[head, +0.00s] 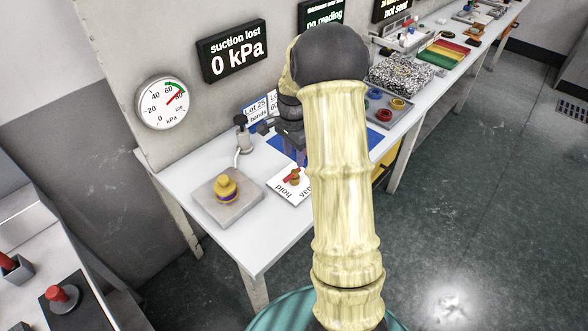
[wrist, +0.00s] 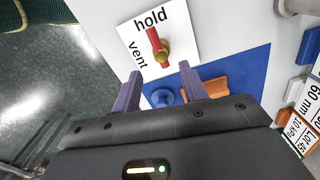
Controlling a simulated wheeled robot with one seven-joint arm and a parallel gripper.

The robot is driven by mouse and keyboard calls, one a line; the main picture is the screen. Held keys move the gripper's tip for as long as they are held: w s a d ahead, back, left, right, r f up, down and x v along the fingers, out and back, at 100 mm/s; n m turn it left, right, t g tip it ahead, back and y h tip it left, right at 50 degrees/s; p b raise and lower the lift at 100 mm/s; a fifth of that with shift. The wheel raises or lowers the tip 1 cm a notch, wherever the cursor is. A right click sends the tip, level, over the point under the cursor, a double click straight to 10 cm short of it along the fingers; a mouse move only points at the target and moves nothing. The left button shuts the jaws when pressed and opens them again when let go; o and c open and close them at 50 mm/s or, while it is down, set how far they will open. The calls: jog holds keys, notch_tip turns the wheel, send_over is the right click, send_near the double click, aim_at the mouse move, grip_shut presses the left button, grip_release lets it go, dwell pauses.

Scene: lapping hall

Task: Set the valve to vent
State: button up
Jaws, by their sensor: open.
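The valve is a red lever on a brass body (wrist: 158,46), on a white plate (wrist: 180,22) marked "hold" and "vent". In the wrist view the lever points towards "hold". The valve also shows in the head view (head: 294,177), on the bench left of my arm. My gripper (wrist: 160,86) is open, with its two purple fingers apart and nothing held. In the wrist view the fingertips lie just below the valve, apart from the lever. In the head view my arm partly hides the plate and gripper.
A blue mat (wrist: 225,75) with an orange block (wrist: 210,88) and a blue knob-like part (wrist: 162,97) lies beside the plate. The display (head: 232,51) reads "suction lost 0 kPa". A gauge (head: 163,103) is on the panel.

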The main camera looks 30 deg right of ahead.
aim_at(294, 172)
notch_tip(294, 172, down, 7)
jog(key=shift+r, duration=0.2)
jog(key=shift+c, duration=0.2)
grip_shut()
